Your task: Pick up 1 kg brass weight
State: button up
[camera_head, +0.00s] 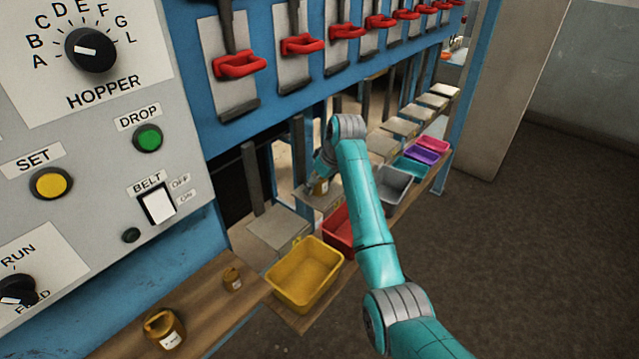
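A large brass weight (165,329) with a loop handle and a white label stands on the wooden shelf at the lower left. A smaller brass weight (232,279) stands behind it on the same shelf. Another brass weight (321,187) shows beside my gripper (322,172), over a grey plate (277,228) or the one behind it. The labels are too small to read, so I cannot tell which is 1 kg. My gripper is small and partly hidden by my wrist. I cannot tell whether its fingers are closed on the weight.
A yellow bin (305,275) and a red bin (338,229) stand along the ledge, with grey, teal, purple and pink bins beyond. Red handles (238,65) line the blue frame above. A control panel (95,150) fills the left. The floor (540,250) at right is clear.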

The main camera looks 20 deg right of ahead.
grip_shut()
jog(key=shift+r, duration=0.1)
jog(key=shift+r, duration=0.1)
